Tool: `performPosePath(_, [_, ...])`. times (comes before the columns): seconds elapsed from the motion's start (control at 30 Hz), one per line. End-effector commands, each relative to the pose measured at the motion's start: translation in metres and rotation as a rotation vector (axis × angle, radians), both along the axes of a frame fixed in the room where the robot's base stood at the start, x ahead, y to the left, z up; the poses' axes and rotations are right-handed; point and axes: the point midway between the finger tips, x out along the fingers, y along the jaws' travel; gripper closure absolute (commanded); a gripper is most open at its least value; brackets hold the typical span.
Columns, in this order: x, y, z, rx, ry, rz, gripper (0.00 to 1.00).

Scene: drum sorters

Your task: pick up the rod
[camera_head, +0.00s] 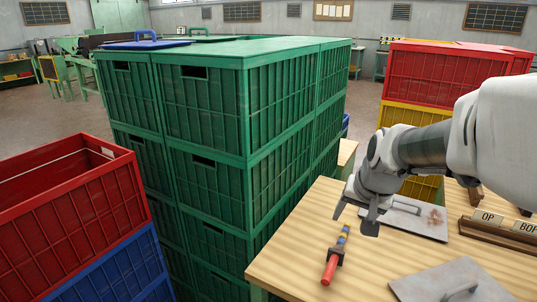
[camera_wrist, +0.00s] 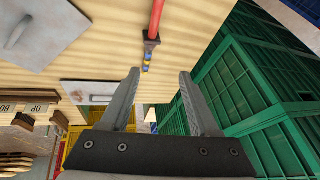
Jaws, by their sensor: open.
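The rod (camera_head: 336,256) lies on the light wooden table (camera_head: 300,232) near its left edge. It has a red end towards the front, a dark collar in the middle and a blue-and-yellow banded end at the back. In the wrist view the rod (camera_wrist: 152,38) comes in from the top edge, its banded end pointing towards the fingertips; its red end is cut off. My gripper (camera_head: 355,219) is open and empty, above the table just behind the rod's banded end. In the wrist view my gripper (camera_wrist: 160,74) shows both fingers apart with nothing between them.
A flat metal plate (camera_head: 432,222) lies right of my gripper, another plate with a handle (camera_head: 430,285) in front. Wooden sign blocks (camera_head: 490,232) stand at the right. Stacked green crates (camera_head: 205,118) rise left of the table; red crates (camera_head: 440,72) stand behind it.

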Motion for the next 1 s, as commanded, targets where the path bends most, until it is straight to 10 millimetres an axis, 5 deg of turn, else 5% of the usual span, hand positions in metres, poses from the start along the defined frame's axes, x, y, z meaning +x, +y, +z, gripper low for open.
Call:
performPosePath(0.1, [0.024,-0.019,-0.034,0.013,0.012,-0.069,0.38])
performPosePath(0.3, [0.045,-0.036,-0.058,0.019,0.014,-0.130,0.38])
performPosePath(0.47, [0.052,-0.039,-0.072,0.021,0.016,-0.139,0.38])
performPosePath(1.0, [0.095,-0.044,-0.165,0.019,0.015,-0.137,0.38])
